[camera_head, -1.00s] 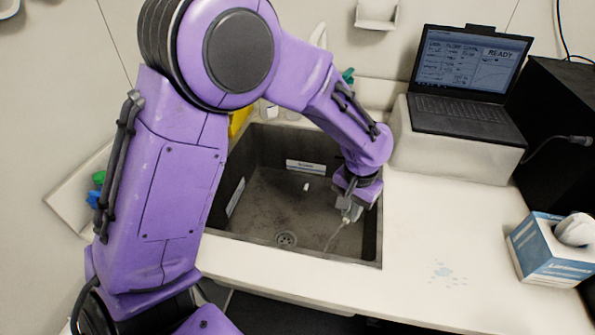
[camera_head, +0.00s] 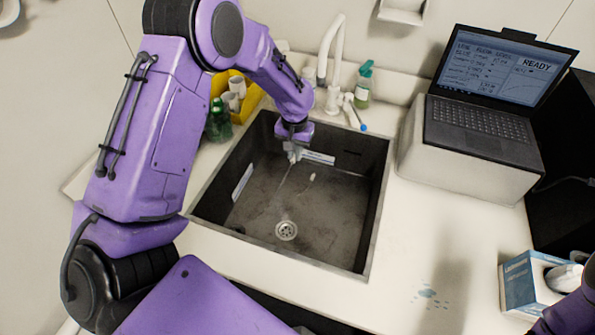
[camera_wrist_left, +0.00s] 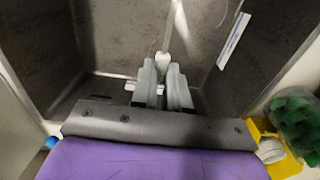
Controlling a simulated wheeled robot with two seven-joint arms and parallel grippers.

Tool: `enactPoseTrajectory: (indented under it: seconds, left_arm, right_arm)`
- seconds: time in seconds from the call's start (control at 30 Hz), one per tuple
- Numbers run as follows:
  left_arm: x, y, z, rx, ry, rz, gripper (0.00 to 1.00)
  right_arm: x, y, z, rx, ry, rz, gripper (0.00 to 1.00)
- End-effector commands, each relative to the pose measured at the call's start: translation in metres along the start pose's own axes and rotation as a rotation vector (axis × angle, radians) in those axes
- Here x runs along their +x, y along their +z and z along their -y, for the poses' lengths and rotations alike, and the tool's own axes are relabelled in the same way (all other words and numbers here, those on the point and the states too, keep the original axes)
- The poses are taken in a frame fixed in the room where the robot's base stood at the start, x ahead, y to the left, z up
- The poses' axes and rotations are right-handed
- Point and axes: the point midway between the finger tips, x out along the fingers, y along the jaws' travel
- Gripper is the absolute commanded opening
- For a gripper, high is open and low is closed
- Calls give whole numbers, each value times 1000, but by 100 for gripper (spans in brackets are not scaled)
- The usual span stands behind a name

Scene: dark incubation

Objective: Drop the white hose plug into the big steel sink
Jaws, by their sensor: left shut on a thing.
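The big steel sink (camera_head: 330,215) is set in the white counter, its dark basin open upward with a drain in its floor. My left gripper (camera_head: 292,157) is inside the sink's outline near its back left. The white hose plug (camera_wrist_left: 162,60) shows as a small pale body at the fingertips in the left wrist view, with a thin pale streak running away from it. My left gripper (camera_wrist_left: 165,78) is shut on it. The fingers hide part of the plug. My right gripper is out of view.
A small white piece (camera_head: 312,177) shows on the sink floor. A white tap (camera_head: 332,70) and a spray bottle (camera_head: 363,85) stand behind the sink, a yellow bin (camera_head: 250,97) at its back left. A laptop (camera_head: 490,95) and a tissue box (camera_head: 530,285) are right.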

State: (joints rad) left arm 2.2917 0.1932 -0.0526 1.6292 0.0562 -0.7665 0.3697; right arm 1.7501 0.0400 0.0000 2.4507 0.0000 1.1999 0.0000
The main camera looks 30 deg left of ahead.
Motion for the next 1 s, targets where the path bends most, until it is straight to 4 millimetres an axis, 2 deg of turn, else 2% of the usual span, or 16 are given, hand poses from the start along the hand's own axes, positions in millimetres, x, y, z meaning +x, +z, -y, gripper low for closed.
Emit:
enactPoseTrajectory:
  seconds: [0.1, 0.3, 0.43, 0.67, 0.7, 0.77, 0.8, 1.0]
  left_arm:
    - [20, 1, 0, 0, 0, 3, 0]
    - [44, 1, -1, 1, 0, 3, 0]
    - [51, 0, -1, 0, 1, 0, 0]
    - [52, 0, -1, 1, 1, 0, 0]
    - [52, 0, -1, 1, 1, 0, 21]
    - [52, 0, -1, 2, 1, 0, 40]
    - [52, 0, -1, 1, 1, 0, 44]
    - [52, 0, -1, 1, 1, 0, 44]
  right_arm:
    - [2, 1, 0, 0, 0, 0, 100]
    - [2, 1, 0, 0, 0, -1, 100]
    - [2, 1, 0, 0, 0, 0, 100]
    - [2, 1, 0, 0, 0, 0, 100]
    - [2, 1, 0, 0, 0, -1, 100]
    - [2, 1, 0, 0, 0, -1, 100]
    - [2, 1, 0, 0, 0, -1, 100]
    - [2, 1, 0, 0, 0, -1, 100]
